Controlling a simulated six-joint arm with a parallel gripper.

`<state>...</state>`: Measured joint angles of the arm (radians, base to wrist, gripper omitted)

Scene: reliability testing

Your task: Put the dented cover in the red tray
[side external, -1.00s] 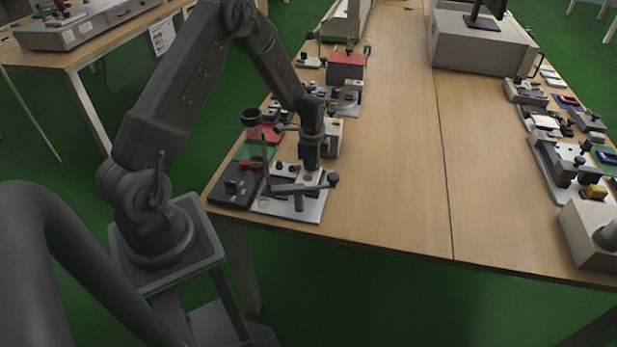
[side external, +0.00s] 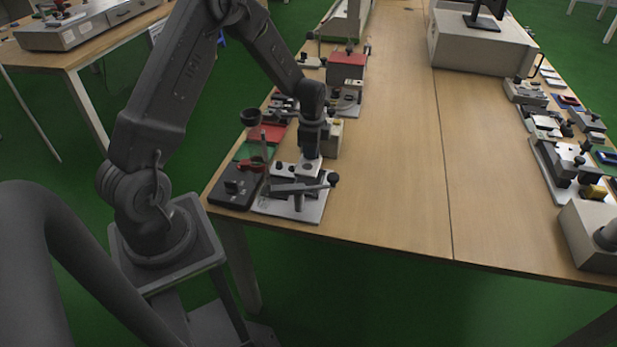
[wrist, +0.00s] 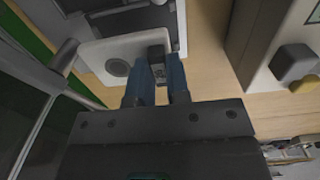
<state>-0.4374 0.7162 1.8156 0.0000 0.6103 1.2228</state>
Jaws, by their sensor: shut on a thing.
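My gripper (side external: 309,156) is above the pale test fixture (side external: 286,207) at the near left of the table, in the side external view. In the wrist view, my gripper's blue fingers (wrist: 157,75) are closed on a small dark block. The block meets a pale plate with a round grey spot (wrist: 116,68), which looks like the cover. The plate also seems to show just under my gripper (side external: 284,168). I cannot make out a dent. The red tray (side external: 268,132) lies flat behind the fixture, left of my gripper, partly hidden.
A green tray (side external: 248,152) lies in front of the red one. A dark box (side external: 235,188) with a knob stands left of the fixture. A dark cup (side external: 250,117) and several fixtures line the left edge. The middle of the table (side external: 395,170) is clear.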

